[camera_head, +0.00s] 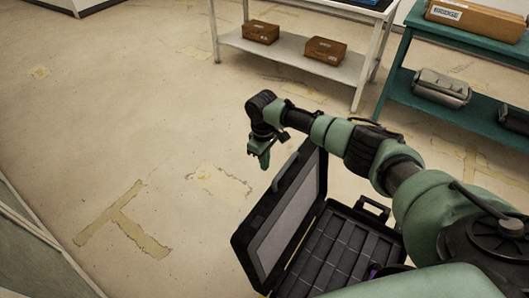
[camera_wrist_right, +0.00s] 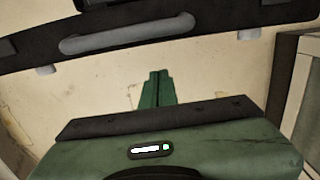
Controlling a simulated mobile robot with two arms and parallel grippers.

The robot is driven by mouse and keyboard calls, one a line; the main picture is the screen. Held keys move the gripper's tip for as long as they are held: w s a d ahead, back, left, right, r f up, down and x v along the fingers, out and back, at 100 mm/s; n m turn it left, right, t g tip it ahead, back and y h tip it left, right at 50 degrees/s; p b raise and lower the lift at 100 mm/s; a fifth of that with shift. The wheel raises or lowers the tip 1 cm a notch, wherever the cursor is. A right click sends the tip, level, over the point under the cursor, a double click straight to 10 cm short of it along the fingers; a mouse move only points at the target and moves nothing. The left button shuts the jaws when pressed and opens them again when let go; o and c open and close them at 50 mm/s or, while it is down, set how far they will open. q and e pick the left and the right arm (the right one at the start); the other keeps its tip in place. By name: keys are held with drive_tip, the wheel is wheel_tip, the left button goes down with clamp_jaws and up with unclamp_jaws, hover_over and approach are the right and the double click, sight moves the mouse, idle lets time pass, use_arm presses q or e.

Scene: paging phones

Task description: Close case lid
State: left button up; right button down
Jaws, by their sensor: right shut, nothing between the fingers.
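The black case (camera_head: 345,250) stands open at the lower middle of the head view. Its lid (camera_head: 285,215) is raised, tilted, with a grey inner panel, and stands to the left of the compartmented base. My right gripper (camera_head: 264,160) is shut and empty, pointing down by the lid's upper far end. In the right wrist view the shut green fingertips (camera_wrist_right: 157,88) show over bare floor, apart from a dark edge of the case (camera_wrist_right: 230,25) with a grey handle (camera_wrist_right: 125,35). My left gripper is not in view.
A white shelf table (camera_head: 290,55) with two brown boxes stands at the back. A teal shelf (camera_head: 420,95) with a box and a grey case stands at the back right. Floor left of the lid is clear, with tape marks (camera_head: 125,220).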

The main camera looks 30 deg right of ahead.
drive_tip(key=shift+s+d+p, duration=0.45)
drive_tip(key=shift+s+d, duration=0.05)
drive_tip(key=shift+s, duration=0.35)
drive_tip(key=shift+s+d+p, duration=0.45)
drive_tip(key=shift+s, duration=0.4)
drive_tip(key=shift+r, duration=0.1)
